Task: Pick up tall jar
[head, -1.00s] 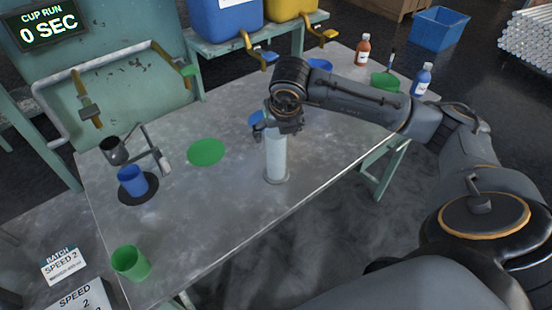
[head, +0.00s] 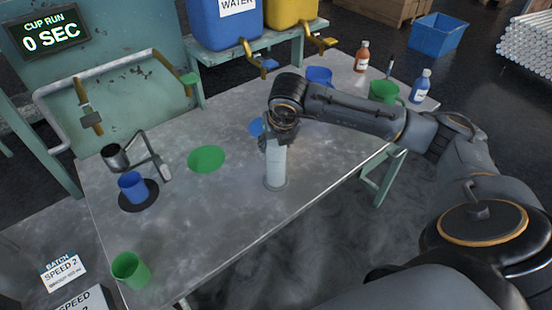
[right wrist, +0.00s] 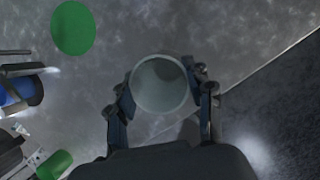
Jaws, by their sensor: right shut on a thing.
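The tall jar (head: 275,165) is a clear, pale cylinder standing upright near the front edge of the metal table. My right gripper (head: 279,138) comes down on it from above and is shut around its upper part. In the right wrist view the jar's round open mouth (right wrist: 160,84) sits between the two fingers of the right gripper (right wrist: 160,101), one on each side. The jar's base appears at the table surface; I cannot tell whether there is a gap under it. My left gripper is not in view.
A green disc (head: 206,159) lies left of the jar. A blue cup (head: 132,186) stands on a dark disc (head: 150,199), and a green cup (head: 130,269) stands at the front left. Bottles (head: 421,86) and a green container (head: 384,91) stand at the far right.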

